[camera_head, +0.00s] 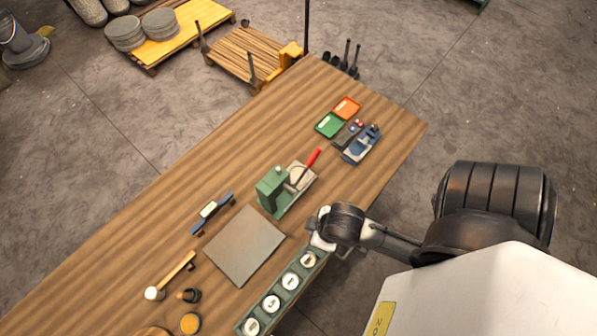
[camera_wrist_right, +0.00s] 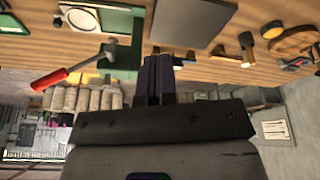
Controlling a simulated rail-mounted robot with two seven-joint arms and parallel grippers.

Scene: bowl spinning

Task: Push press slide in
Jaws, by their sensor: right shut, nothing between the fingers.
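The press is a green block (camera_head: 272,190) on a green base, with a pale slide plate (camera_head: 298,177) carrying a round disc and a red handle (camera_head: 313,159) pointing to the upper right. In the right wrist view the press's green frame (camera_wrist_right: 108,22) and red handle (camera_wrist_right: 50,79) show at the upper left. My right gripper (camera_wrist_right: 160,62) is shut and empty. In the head view my right wrist is beside the near side of the press, seemingly apart from it, and its fingertips are hard to make out. My left gripper is not in view.
A grey square mat (camera_head: 244,246) lies left of my right wrist. A green strip with several numbered white discs (camera_head: 271,303) runs along the front edge. Orange (camera_head: 346,108) and green (camera_head: 330,125) trays and a blue device (camera_head: 361,146) stand at the far end. A mallet (camera_head: 172,276) lies left.

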